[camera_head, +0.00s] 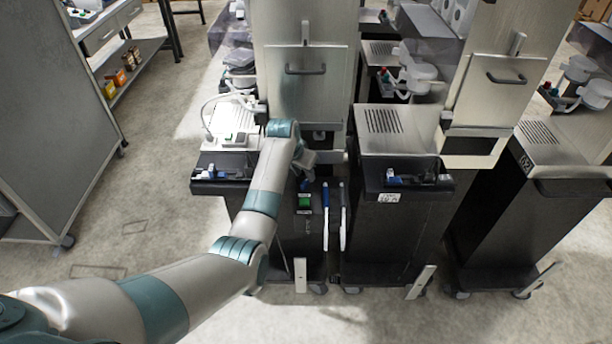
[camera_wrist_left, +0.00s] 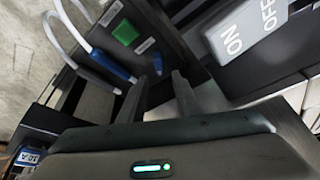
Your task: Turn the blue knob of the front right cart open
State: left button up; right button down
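A small blue knob (camera_wrist_left: 157,64) shows in the left wrist view on a dark cart panel, beside a green switch (camera_wrist_left: 125,31). In the head view, a small blue part (camera_head: 304,185) shows just above the green switch (camera_head: 304,202) on the dark front of the left cart (camera_head: 292,245). My left gripper (camera_head: 308,172) is close to this panel and partly hidden by its own wrist. In the left wrist view its two fingers (camera_wrist_left: 160,88) stand apart, with the blue knob beyond the gap. No contact is visible. My right gripper is not in view.
A grey ON/OFF block (camera_wrist_left: 250,32) sits near my left fingers. A middle cart (camera_head: 390,235) and a right cart (camera_head: 515,220) stand alongside. Floor is open in front and left.

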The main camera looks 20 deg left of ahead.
aim_at(306, 181)
pick_arm(q)
jog(key=shift+x, duration=1.9)
grip_shut()
